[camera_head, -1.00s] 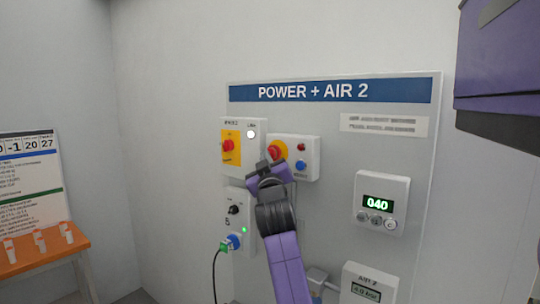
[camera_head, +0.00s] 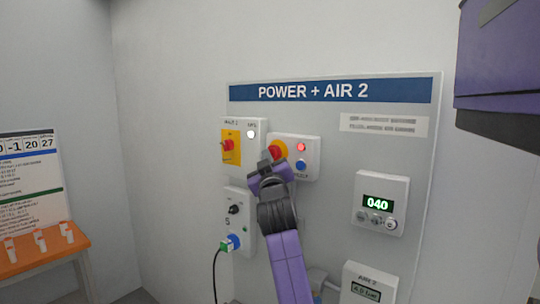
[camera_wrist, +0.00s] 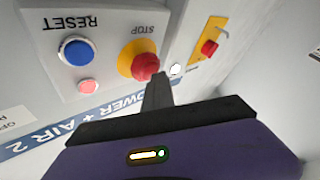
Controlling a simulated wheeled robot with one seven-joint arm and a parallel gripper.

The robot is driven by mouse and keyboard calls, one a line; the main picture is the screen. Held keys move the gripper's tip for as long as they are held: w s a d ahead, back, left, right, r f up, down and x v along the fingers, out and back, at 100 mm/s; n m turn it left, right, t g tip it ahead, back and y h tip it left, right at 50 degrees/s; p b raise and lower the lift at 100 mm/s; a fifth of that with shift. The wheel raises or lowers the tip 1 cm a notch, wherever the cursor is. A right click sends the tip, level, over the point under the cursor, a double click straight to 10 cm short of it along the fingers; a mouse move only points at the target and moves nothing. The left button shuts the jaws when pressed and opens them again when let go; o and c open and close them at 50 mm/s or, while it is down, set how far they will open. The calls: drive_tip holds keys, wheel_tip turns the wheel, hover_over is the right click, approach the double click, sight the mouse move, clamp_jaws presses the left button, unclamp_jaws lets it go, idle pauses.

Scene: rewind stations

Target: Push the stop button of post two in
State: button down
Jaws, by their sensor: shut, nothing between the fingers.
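The post-two panel, headed POWER + AIR 2 (camera_head: 313,91), stands on the wall. Its stop button is a red mushroom head on a yellow collar (camera_head: 278,150), on a white box. In the wrist view the red head (camera_wrist: 146,66) is upside down under the word STOP. My gripper (camera_head: 266,165) is shut and empty, just below and left of the button in the head view. In the wrist view its fingertips (camera_wrist: 157,80) are beside the red head; I cannot tell whether they touch it. A red lamp (camera_head: 301,147) on the box is lit.
A blue RESET button (camera_wrist: 77,50) is close by on the same box. A red rotary switch on yellow (camera_head: 229,147) is on the left. An orange table (camera_head: 45,252) stands far left.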

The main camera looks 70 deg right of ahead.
drive_tip(key=shift+w+a, duration=0.1)
drive_tip(key=shift+a, duration=0.7)
drive_tip(key=a, duration=0.2)
drive_tip(key=w+a, duration=0.1)
drive_tip(key=a, duration=0.2)
drive_tip(key=shift+w+b, duration=0.15)
drive_tip(key=shift+b, duration=0.25)
idle(0.6)
